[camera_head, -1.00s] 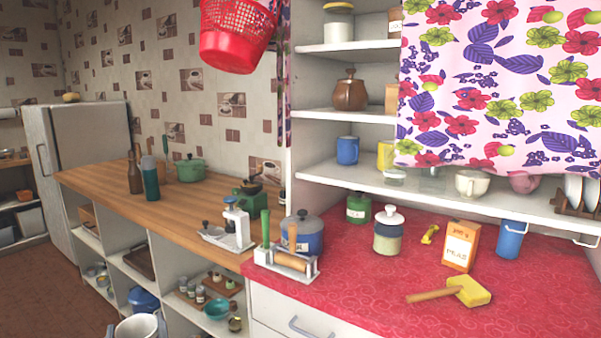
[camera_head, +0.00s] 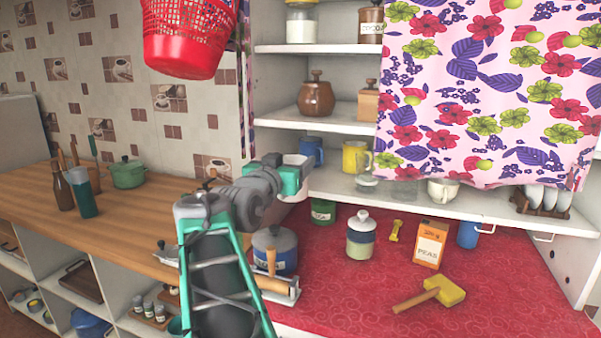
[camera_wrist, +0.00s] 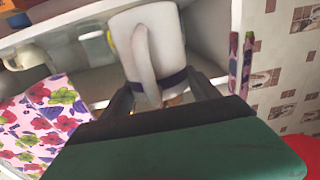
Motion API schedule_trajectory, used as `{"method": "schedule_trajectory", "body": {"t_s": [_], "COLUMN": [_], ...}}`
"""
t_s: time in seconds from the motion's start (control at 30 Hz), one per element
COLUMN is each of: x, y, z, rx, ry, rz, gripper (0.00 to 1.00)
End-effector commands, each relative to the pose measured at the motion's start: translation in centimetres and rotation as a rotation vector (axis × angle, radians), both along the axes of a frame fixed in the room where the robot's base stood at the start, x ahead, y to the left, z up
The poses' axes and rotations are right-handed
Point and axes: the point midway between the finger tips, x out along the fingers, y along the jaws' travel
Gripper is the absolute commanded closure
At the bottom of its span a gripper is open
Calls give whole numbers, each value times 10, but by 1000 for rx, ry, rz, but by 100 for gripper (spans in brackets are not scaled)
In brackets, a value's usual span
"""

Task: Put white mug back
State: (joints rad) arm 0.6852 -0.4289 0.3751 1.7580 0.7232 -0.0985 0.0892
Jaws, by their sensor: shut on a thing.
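The white mug (camera_wrist: 165,35) is in my gripper (camera_wrist: 162,92); the wrist view shows its curved handle and a dark band near the fingers. The fingers are shut on it. In the head view my gripper (camera_head: 292,178) is raised at the left end of the lower shelf (camera_head: 335,187), left of and in front of the blue mug (camera_head: 311,152). The mug is mostly hidden behind my gripper there. I cannot tell whether it touches the shelf.
A yellow mug (camera_head: 355,157), glass items and a cream cup (camera_head: 443,190) stand along the shelf. The flowered curtain (camera_head: 490,95) covers the right part. A red basket (camera_head: 188,40) hangs at upper left. A green jar (camera_head: 323,212) and white-lidded canister (camera_head: 361,238) stand below.

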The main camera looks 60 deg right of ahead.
Motion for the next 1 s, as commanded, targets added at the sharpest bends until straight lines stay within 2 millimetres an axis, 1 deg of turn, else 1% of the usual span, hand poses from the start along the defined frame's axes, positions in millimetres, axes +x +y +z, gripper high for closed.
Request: {"method": "schedule_trajectory", "body": {"t_s": [0.03, 0.07, 0.17, 0.5, 0.6, 0.83, 1.0], "x": [-6, -7, -3, 17, 20, 23, 23], "y": [-7, -11, -33, -137, -159, -182, -180], "z": [6, 7, 7, 8, 8, 6, -25], "rx": [-3, -3, -1, -1, -3, -4, -2], "ry": [0, 2, 3, 1, 0, -1, 1], "rz": [-14, -16, -17, -10, -10, -10, -9], "gripper": [86, 86, 86, 86, 86, 86, 86]}}
